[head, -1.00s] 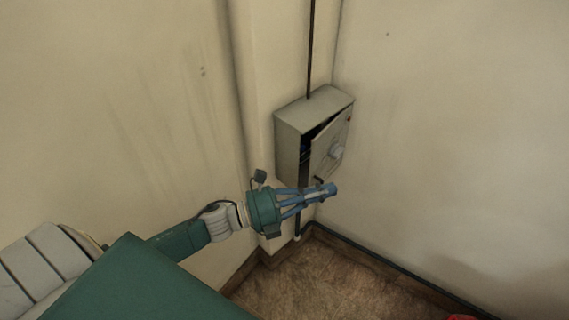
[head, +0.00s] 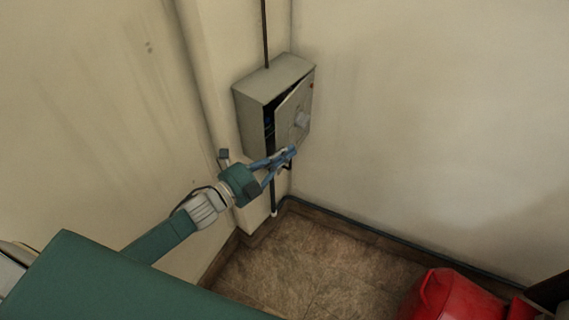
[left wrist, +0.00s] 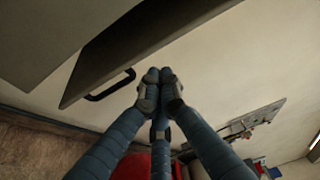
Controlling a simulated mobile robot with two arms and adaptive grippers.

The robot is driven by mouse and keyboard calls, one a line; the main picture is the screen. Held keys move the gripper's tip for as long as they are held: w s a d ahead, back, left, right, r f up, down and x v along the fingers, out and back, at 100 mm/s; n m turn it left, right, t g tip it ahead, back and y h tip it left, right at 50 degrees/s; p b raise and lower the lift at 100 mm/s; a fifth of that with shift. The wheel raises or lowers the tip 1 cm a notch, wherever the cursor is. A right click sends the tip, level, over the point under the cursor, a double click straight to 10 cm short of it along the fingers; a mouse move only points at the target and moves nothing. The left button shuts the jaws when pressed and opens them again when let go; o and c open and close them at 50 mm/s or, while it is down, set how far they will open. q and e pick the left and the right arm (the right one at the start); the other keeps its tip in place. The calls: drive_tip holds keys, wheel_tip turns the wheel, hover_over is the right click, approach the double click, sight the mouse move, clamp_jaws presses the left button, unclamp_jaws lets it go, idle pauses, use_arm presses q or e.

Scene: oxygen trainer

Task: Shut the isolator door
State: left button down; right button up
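The isolator is a grey metal box (head: 262,82) on the wall near the room corner. Its door (head: 294,112) stands ajar, with a dark gap along its left side and a round grey knob on its face. In the left wrist view the door (left wrist: 150,38) slants across the top, with a black handle (left wrist: 110,86) at its lower edge. My left gripper (head: 290,153) is at the door's lower edge, fingertips together and empty. In the left wrist view its fingertips (left wrist: 160,76) are just right of the handle; I cannot tell if they touch the door. My right gripper is out of view.
A thin pipe (head: 265,35) runs up the wall from the box, and another runs below it. A red object (head: 450,298) stands on the floor at lower right. The wall right of the box is bare.

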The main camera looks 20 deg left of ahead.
use_arm(q)
drive_tip(key=shift+w+a+r, duration=0.1)
drive_tip(key=shift+a, duration=0.8)
drive_tip(key=a, duration=0.2)
drive_tip(key=w+a+b, duration=0.1)
drive_tip(key=a, duration=0.1)
drive_tip(key=shift+a+r, duration=0.1)
